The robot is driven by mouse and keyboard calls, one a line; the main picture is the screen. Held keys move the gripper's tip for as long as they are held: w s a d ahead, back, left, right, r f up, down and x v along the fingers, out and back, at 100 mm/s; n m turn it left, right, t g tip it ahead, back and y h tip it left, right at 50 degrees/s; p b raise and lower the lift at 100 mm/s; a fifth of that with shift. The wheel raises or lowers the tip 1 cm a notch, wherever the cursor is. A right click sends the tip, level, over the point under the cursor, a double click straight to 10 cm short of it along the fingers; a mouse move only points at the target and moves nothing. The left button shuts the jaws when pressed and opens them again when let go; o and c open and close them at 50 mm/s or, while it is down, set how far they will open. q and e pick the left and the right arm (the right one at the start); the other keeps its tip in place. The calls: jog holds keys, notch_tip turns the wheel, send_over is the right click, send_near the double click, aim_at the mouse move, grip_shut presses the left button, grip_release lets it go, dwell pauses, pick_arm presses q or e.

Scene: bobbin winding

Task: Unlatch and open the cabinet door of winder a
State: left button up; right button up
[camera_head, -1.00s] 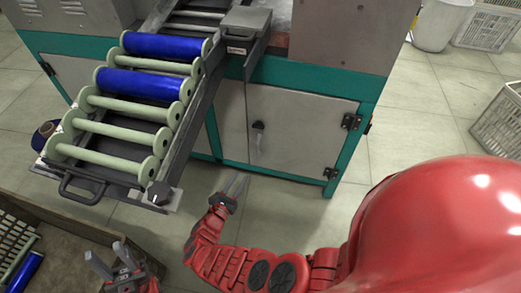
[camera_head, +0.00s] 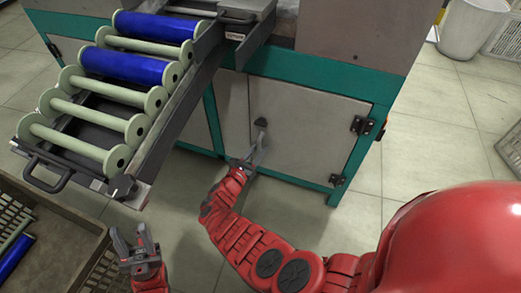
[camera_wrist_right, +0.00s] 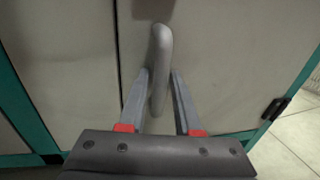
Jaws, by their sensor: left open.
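The cabinet door (camera_head: 308,118) is a grey panel in the teal frame of the machine, and it looks shut. Its latch handle (camera_head: 262,124) sits near the door's left edge. In the right wrist view the handle (camera_wrist_right: 160,52) is a grey lever hanging roughly upright. My right gripper (camera_head: 256,152) is at the handle; in the right wrist view its fingers (camera_wrist_right: 161,78) are apart, one on each side of the lever's lower part. Whether either finger touches it I cannot tell. My left gripper (camera_head: 131,236) is open and empty, low at the left.
A sloped rack (camera_head: 150,140) with blue and pale green bobbins juts out left of the door. A brown crate (camera_head: 75,235) stands at the lower left. Door hinges (camera_head: 361,125) are on the right side.

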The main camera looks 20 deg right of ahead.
grip_shut()
dwell(1.3)
